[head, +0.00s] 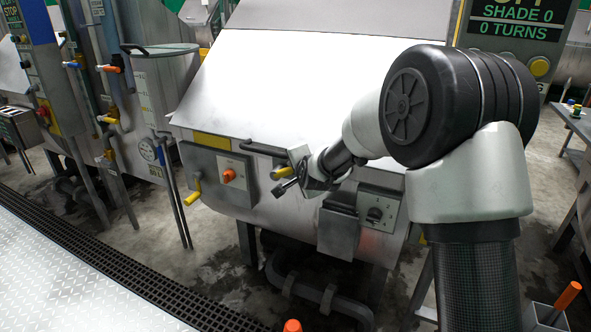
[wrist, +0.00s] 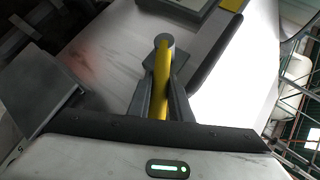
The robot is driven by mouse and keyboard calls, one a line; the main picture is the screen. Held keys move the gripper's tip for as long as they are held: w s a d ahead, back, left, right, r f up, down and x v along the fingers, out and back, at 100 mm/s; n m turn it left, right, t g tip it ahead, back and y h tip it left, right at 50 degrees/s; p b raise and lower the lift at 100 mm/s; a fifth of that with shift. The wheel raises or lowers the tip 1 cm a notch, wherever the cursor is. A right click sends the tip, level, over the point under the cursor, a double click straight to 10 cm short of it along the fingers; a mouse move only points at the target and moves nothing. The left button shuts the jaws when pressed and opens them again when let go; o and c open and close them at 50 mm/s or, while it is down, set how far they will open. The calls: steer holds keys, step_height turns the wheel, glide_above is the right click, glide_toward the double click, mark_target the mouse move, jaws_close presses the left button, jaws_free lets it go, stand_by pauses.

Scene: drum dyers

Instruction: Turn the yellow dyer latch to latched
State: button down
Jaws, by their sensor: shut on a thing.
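The yellow latch handle (head: 280,174) is on the front of the pale steel dyer (head: 290,85) in the head view. My gripper (head: 288,182) is at this handle and shut on it. In the wrist view, the yellow bar (wrist: 161,85) with its round grey end lies between the two dark fingers of my gripper (wrist: 162,95). The fingers hide part of the latch, so I cannot tell its exact turn angle.
Left of the latch is a grey box with an orange knob (head: 229,176) and another yellow handle (head: 193,192). A dark bar handle (head: 262,149) runs just above the latch. A dial box (head: 377,212) is to the right. Grating (head: 120,265) crosses the floor in front.

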steer(key=c, duration=1.6)
jaws_free()
steer(key=shift+r, duration=0.1)
